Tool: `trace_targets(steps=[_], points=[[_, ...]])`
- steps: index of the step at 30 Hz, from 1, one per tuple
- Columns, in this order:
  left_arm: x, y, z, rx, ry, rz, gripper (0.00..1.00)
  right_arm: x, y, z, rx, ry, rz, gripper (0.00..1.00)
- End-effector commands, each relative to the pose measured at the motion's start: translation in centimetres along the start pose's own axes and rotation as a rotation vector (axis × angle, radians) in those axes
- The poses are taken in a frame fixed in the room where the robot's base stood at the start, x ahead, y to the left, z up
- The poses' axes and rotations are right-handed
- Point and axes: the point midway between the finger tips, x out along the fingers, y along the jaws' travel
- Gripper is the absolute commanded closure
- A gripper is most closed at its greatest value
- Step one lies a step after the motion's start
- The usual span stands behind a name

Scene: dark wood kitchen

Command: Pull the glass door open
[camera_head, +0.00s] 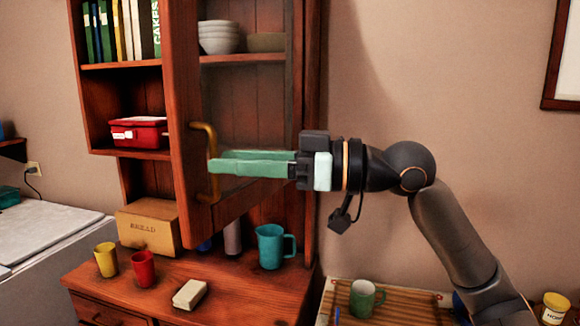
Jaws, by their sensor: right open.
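The glass door (181,115) has a dark red-brown wood frame and belongs to the wall cabinet. It stands partly open, its handle edge swung out toward me. A curved brass handle (207,131) is on its left side. My right gripper (214,164) comes in from the right in front of the glass. Its green fingers point left and are open, with the tips at the middle of the handle. I cannot tell whether they touch it or lie around it. The fingers hide part of the handle and glass. My left gripper is not in view.
Bowls (218,37) stand behind the glass; books (123,30) and a red box (139,132) fill the left shelves. Below are a bread box (149,226), a yellow cup (106,259), a red cup (143,268) and a teal pitcher (270,246).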

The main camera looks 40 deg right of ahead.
Motion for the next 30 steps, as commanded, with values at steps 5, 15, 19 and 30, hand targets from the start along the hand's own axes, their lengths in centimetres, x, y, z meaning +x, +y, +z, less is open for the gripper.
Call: trace_targets(steps=[5, 15, 19, 30], points=[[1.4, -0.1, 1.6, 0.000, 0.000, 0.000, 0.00, -2.8, 0.1, 0.6, 0.000, -0.001, 0.004, 0.57], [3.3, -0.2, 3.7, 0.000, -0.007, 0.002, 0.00, -8.4, 0.0, 0.3, -0.001, 0.001, 0.003, 0.57], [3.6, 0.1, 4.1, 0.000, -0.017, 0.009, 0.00, -10.0, 0.0, 0.2, -0.001, 0.001, 0.003, 0.57], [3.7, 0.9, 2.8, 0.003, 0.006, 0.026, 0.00, -11.2, 0.0, 0.0, -0.002, -0.001, 0.002, 0.57]])
